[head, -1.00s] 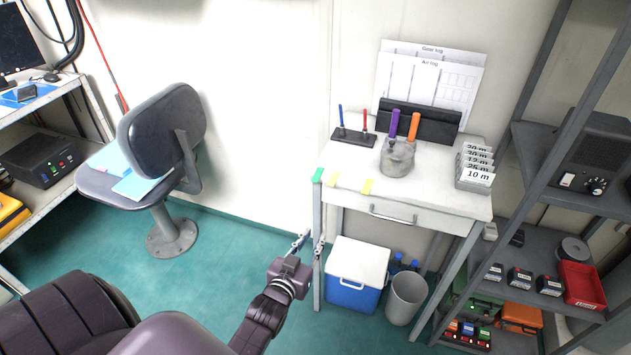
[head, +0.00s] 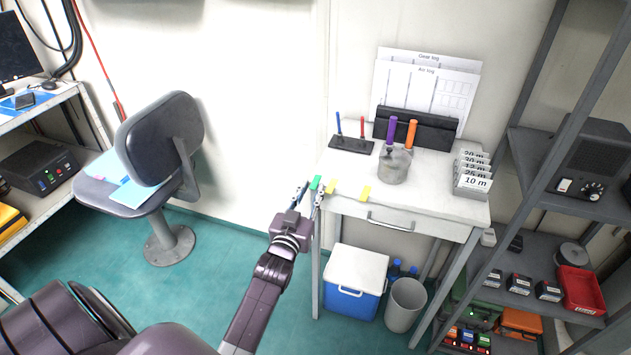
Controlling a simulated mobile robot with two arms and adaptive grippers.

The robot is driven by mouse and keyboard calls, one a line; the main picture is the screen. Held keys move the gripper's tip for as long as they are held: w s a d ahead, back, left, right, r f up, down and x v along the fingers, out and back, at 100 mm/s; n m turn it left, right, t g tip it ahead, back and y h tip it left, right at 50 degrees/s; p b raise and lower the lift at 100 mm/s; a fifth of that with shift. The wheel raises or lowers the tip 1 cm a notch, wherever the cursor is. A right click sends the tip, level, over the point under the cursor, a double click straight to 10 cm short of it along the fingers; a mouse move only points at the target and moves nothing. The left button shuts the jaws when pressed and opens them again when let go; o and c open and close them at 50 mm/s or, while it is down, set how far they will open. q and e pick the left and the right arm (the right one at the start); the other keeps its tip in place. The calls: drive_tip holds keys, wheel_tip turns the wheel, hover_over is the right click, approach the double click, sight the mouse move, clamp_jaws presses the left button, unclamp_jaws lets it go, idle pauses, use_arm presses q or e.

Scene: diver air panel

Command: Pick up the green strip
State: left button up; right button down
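The green strip (head: 316,183) is at the left front corner of the white desk top (head: 345,172), by the front edge. My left gripper (head: 307,193) is just in front of that corner, with its fingers pointing up and spread apart. The strip shows between the two fingertips. I cannot tell whether the fingers touch it. My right gripper is not in view.
The desk's leg (head: 317,260) and drawer (head: 385,218) are close to my gripper. A blue and white cooler (head: 355,283) stands below. Open floor lies left.

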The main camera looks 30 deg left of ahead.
use_arm(q)
drive_tip(key=shift+c, duration=0.2)
drive_tip(key=c, duration=0.4)
